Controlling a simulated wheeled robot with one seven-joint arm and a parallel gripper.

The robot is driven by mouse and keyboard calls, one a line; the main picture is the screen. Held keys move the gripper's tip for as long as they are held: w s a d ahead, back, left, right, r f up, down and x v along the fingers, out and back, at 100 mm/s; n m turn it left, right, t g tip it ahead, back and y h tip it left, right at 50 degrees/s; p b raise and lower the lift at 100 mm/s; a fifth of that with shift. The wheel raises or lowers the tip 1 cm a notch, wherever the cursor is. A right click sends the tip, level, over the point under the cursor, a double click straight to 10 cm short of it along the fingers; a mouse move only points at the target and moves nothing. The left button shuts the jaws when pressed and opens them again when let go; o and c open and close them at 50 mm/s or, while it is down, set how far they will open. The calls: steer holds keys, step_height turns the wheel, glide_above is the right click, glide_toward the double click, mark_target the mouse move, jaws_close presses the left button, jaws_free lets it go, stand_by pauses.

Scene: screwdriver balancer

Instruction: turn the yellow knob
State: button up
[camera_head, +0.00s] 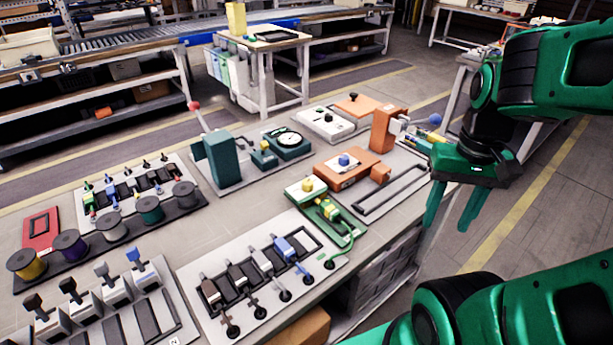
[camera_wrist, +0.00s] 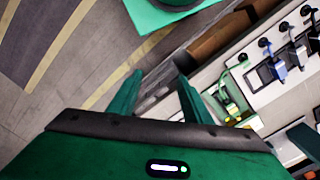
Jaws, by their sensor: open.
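A yellow knob (camera_head: 308,185) sits on top of a green block on the workbench, right of the middle in the head view. A yellow plug-like part (camera_head: 328,209) with a green cable lies just in front of it. My gripper (camera_head: 448,222) is to the right of the knob, beyond the bench's right edge, with its fingers pointing down. Its two green fingers are apart and nothing is between them. In the wrist view the gripper (camera_wrist: 160,78) is over the bench edge and floor. The green cable unit (camera_wrist: 232,108) shows to its right; the knob is not clear there.
An orange block with a blue knob (camera_head: 344,160) stands behind the yellow knob, near an upright orange post (camera_head: 387,130). A panel of switches (camera_head: 262,270) lies in front. Spools (camera_head: 111,227) and a teal lever housing (camera_head: 220,158) are further left. Floor is clear right of the bench.

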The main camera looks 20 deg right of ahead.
steer(key=r+m, duration=0.1)
steer(key=m, duration=0.3)
glide_above(308, 181)
steer(key=shift+t, duration=0.3)
step_height(308, 181, down, 10)
steer(key=shift+f, duration=0.2)
steer(key=shift+c, duration=0.5)
